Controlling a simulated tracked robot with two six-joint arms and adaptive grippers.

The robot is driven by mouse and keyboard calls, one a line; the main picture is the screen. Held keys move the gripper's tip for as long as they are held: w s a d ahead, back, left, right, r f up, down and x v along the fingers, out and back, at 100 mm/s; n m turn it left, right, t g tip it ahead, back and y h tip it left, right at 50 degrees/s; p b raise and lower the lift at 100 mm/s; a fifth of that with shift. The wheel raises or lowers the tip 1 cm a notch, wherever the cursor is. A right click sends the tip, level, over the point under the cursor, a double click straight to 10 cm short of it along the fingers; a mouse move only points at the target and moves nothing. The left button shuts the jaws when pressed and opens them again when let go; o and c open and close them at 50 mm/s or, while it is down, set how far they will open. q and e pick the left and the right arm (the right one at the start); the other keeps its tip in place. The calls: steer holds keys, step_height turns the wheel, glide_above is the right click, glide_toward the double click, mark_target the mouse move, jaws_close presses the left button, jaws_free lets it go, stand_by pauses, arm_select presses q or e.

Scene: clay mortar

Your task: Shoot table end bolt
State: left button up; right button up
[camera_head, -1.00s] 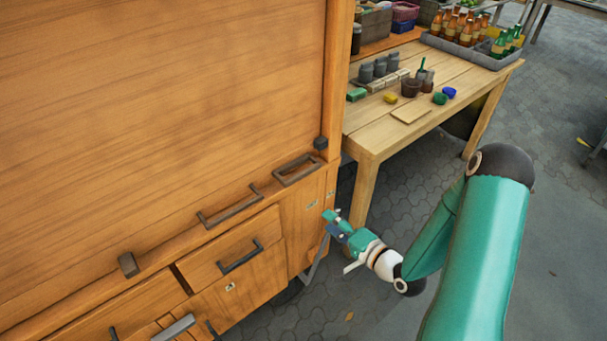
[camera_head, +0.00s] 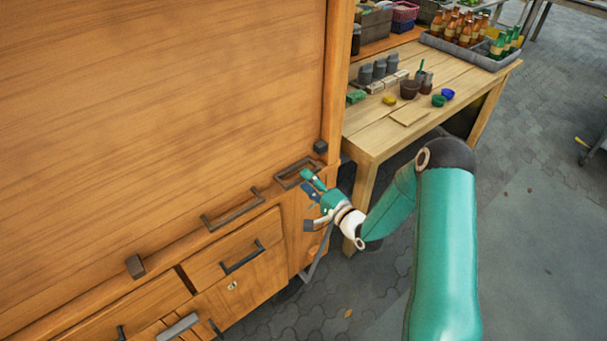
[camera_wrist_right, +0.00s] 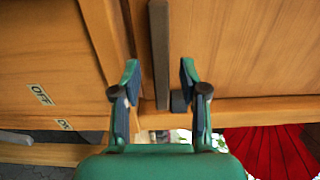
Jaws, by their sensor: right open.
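A dark metal bar handle (camera_head: 298,172) is fixed near the right end of the wooden cart's ledge. A small dark block (camera_head: 320,146) sits just above it on the corner post. I cannot tell which fitting is the end bolt. My right gripper (camera_head: 309,203) is open and empty at the cart's right end, just below this handle. In the right wrist view the gripper (camera_wrist_right: 157,74) has its fingers apart. A dark bar (camera_wrist_right: 159,50) lies ahead, between the fingertips in the picture; contact is not visible. A dark block (camera_wrist_right: 179,102) shows by the right finger. My left gripper is not in view.
The cart front has another bar handle (camera_head: 233,209), a dark block (camera_head: 135,266) and a drawer handle (camera_head: 242,257). A wooden table (camera_head: 400,128) with small pots and a bottle tray (camera_head: 470,50) stands at right. Paved floor (camera_head: 520,220) lies open beside it.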

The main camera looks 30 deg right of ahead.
steer(key=shift+w+a, duration=0.1)
steer(key=shift+w, duration=1.1)
jaws_close()
steer(key=shift+f, duration=0.1)
